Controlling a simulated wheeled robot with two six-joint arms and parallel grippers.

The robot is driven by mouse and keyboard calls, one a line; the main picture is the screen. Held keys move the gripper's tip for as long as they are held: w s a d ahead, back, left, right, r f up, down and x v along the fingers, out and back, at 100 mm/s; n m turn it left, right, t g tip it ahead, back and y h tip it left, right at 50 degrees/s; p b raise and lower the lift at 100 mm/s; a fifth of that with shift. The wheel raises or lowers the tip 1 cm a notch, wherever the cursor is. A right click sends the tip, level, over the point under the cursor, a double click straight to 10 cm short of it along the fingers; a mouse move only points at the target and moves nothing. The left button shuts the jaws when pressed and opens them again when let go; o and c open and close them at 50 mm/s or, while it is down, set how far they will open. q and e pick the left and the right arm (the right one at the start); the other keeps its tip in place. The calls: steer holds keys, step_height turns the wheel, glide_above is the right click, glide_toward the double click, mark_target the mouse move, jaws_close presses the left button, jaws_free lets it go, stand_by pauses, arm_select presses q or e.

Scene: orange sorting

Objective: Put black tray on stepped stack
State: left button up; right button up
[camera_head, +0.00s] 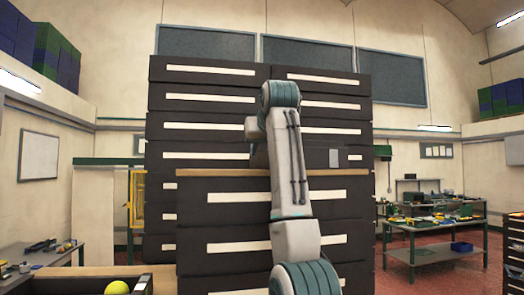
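The stepped stack shows as a tall back part (195,130) of dark drawer-like trays with white label strips, and a lower front part (220,220) with a wood-coloured top edge (220,172). A dark tray-like box (318,158) with a small grey patch shows just above that edge, partly behind my arm. I cannot tell whether it rests there or is held. My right arm rises in front of the stack, and its gripper end (252,128) is mostly hidden by the wrist, so its fingers cannot be made out. My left gripper is not in view.
A dark crate (70,278) with a yellow-green ball (117,288) stands at the lower left. A workbench (435,250) with tools stands on the red floor at right. Another bench (45,255) is at far left. A dark drawer unit (514,250) is at the right edge.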

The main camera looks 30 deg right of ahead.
steer(key=b+v, duration=0.6)
steer(key=v, duration=0.5)
steer(key=shift+a+f, duration=0.1)
steer(key=shift+f, duration=0.05)
steer(key=shift+s+r, duration=0.3)
steer(key=shift+f, duration=0.1)
